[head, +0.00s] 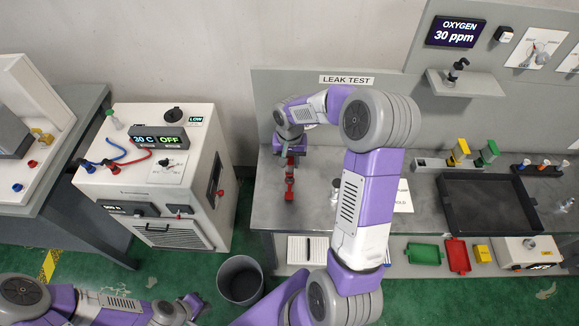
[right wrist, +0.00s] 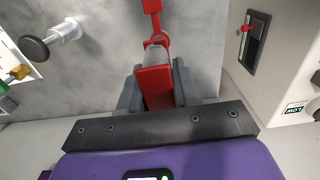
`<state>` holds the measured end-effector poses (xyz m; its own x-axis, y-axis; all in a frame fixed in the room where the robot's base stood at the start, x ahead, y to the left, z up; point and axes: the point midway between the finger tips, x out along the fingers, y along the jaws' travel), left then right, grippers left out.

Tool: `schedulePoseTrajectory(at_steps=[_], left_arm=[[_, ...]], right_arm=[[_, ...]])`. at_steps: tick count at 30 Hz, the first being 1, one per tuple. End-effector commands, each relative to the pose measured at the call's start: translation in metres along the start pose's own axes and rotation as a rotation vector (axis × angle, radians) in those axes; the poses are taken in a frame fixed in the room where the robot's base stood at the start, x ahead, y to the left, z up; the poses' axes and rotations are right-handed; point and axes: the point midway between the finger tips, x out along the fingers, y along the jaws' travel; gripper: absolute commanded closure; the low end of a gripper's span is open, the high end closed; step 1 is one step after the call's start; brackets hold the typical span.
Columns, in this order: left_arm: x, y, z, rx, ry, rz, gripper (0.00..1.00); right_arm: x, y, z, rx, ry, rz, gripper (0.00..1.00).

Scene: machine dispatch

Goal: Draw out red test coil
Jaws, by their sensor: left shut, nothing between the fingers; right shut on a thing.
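The red test coil (head: 289,185) is at the left end of the grey bench under the LEAK TEST sign. My right gripper (head: 291,151) reaches down from above and is shut on its upper part. In the right wrist view, a red block (right wrist: 154,88) sits between the two grey fingers, with a red loop and a further red piece beyond it. I cannot tell whether the coil touches the bench. My left gripper (head: 191,306) is low at the bottom left, shut and empty, away from the bench.
A white chiller unit (head: 150,190) stands left of the bench, with a grey bin (head: 240,281) on the floor between. A black tray (head: 490,204) lies on the bench at right. A metal knobbed fitting (head: 335,190) stands near the coil.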

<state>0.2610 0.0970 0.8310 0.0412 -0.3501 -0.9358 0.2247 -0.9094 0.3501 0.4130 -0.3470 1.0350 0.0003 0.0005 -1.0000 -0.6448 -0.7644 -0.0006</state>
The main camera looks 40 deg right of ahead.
Motion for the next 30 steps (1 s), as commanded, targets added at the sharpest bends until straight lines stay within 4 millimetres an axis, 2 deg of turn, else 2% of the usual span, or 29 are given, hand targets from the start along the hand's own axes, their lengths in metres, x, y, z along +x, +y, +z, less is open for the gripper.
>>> schedulePoseTrajectory(at_steps=[30], left_arm=[[-0.027, 0.010, 0.001, 0.000, 0.000, 0.000, 1.00]], right_arm=[[-0.043, 0.000, 0.000, 0.000, 0.001, 0.000, 1.00]])
